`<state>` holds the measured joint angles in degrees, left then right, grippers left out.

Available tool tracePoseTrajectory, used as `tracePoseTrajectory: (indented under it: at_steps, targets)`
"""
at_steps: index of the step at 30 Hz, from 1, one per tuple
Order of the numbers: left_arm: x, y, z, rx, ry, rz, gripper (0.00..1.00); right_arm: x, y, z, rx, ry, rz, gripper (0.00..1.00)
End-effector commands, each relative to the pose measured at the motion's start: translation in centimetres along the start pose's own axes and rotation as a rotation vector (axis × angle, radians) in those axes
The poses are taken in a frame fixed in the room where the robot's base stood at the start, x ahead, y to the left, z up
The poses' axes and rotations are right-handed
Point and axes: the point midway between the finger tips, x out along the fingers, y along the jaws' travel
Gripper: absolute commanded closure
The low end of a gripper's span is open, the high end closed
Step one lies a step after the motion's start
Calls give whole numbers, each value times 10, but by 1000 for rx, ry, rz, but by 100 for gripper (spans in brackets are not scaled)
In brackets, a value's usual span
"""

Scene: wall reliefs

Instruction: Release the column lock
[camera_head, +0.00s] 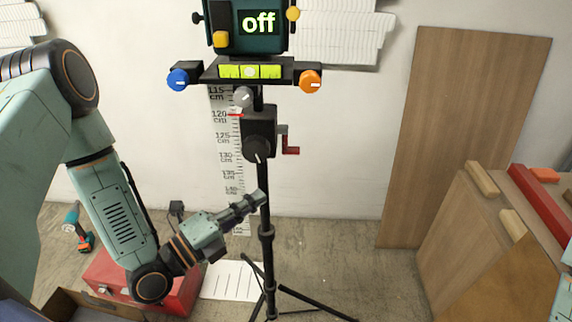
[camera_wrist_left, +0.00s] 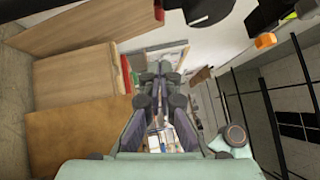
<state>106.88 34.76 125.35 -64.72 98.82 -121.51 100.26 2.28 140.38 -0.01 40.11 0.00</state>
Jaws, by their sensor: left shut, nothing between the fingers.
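A black tripod (camera_head: 266,235) stands upright in the middle of the head view. Its housing carries a large black knob (camera_head: 257,150) with a white mark, a smaller grey knob (camera_head: 242,97) above, and a red crank (camera_head: 291,150) on the right. I cannot tell for sure which knob is the column lock. My left gripper (camera_head: 254,200) is shut and empty, just left of the tripod's column and below the black knob. Whether it touches the column is unclear. Its closed fingers also show in the left wrist view (camera_wrist_left: 160,72). My right gripper is out of view.
On top sits a device reading "off" (camera_head: 258,23), above a level bar with a blue knob (camera_head: 178,79) and an orange knob (camera_head: 311,81). A red toolbox (camera_head: 178,295) lies below my left arm. A wooden panel (camera_head: 455,140) and crate stand right.

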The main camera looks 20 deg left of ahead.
Motion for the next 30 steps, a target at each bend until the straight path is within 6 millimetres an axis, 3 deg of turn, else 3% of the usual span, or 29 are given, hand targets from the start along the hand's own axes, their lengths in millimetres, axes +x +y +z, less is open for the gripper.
tracePoseTrajectory:
  at_steps: [18, 24, 30]
  targets:
    - [88, 0, -2, 5, 5, -3, 100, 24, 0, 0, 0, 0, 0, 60]
    - [106, 0, 21, 2, 0, -3, 100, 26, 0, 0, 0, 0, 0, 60]
    - [113, 0, 28, 0, 0, -1, 100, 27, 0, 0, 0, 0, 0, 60]
